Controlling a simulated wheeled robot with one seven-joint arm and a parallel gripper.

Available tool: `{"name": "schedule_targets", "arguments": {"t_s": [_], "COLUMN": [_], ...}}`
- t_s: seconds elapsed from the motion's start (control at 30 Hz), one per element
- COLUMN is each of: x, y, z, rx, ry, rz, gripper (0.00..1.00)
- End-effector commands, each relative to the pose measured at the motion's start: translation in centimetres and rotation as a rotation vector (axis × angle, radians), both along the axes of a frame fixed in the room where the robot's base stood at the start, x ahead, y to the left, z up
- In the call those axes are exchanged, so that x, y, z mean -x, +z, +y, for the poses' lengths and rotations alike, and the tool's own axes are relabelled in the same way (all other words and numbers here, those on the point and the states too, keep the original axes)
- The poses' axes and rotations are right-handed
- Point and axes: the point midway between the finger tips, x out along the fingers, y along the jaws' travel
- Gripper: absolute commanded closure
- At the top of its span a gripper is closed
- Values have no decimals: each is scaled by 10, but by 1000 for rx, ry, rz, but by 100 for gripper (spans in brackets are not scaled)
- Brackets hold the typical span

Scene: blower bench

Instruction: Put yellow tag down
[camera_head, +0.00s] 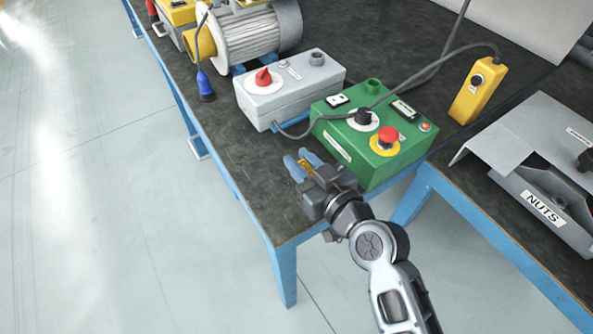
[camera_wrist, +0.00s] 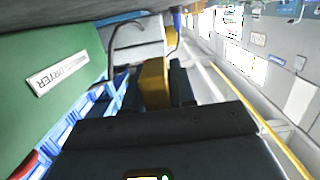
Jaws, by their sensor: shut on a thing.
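The yellow tag (camera_wrist: 155,84) is between my fingers in the wrist view. I cannot tell whether the tag touches the bench.
A grey box with a red knob (camera_head: 290,90) and a motor (camera_head: 255,32) stand behind. A yellow pendant (camera_head: 478,92) lies right. Bare bench lies left of my gripper.

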Motion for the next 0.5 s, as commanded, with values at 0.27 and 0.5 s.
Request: {"name": "schedule_targets", "arguments": {"t_s": [0.27, 0.5], "x": [-4, -4], "y": [-22, -46], "z": [10, 9], "rx": [0, 0], "ry": [0, -1], "rz": [1, -1], "gripper": [100, 100]}}
